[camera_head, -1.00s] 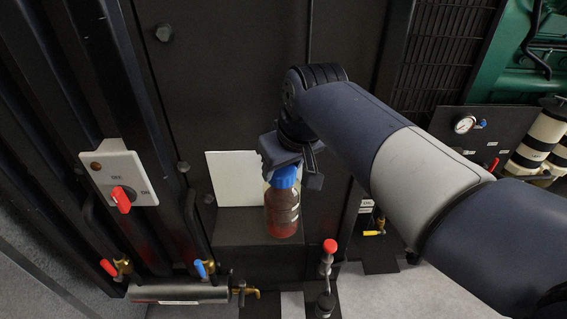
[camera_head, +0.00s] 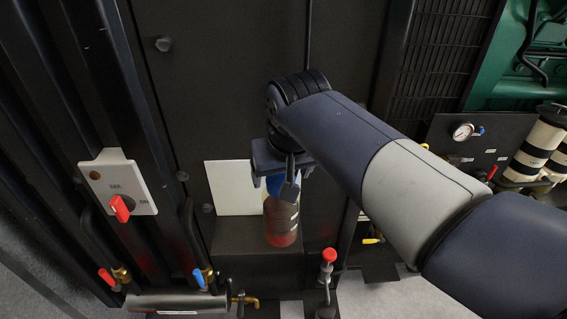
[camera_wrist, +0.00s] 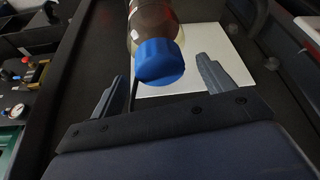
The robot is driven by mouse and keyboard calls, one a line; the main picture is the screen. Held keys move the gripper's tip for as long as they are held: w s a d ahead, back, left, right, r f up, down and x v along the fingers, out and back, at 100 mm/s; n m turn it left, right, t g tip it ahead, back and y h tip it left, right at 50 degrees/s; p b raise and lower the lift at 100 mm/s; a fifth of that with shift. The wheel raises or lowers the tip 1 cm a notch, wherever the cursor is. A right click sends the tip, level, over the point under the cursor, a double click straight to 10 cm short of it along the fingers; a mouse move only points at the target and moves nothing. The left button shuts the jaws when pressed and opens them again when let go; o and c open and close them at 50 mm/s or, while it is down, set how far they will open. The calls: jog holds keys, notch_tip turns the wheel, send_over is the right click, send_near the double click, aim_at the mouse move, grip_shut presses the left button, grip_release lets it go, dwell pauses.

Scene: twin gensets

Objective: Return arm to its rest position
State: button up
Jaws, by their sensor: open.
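My gripper (camera_head: 278,180) is at the end of my dark blue and grey arm, in front of the black panel. A bottle (camera_head: 282,218) with red-brown contents and a blue cap stands upright on a dark ledge (camera_head: 240,238). In the head view my gripper partly covers the cap. In the wrist view my gripper (camera_wrist: 160,85) has its two fingers spread wide, and the blue cap (camera_wrist: 158,62) shows between and beyond them. No contact with the bottle shows there.
A white plate (camera_head: 228,188) is behind the bottle. A switch box (camera_head: 118,185) with a red knob is at the left. A red-topped lever (camera_head: 329,256) stands right of the ledge. Valves with red and blue handles sit at lower left. A gauge (camera_head: 463,132) is at the right.

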jog(key=a+b+v, duration=0.1)
jog(key=v, duration=0.9)
jog(key=shift+d, duration=0.45)
jog(key=shift+r, duration=0.1)
jog(key=p+x, duration=0.1)
jog(key=x, duration=0.9)
jog(key=shift+d+f, duration=0.1)
jog(key=shift+f, duration=0.1)
jog(key=shift+w+f, duration=0.2)
jog(key=shift+n+y, duration=0.5)
jog(key=shift+n, duration=0.9)
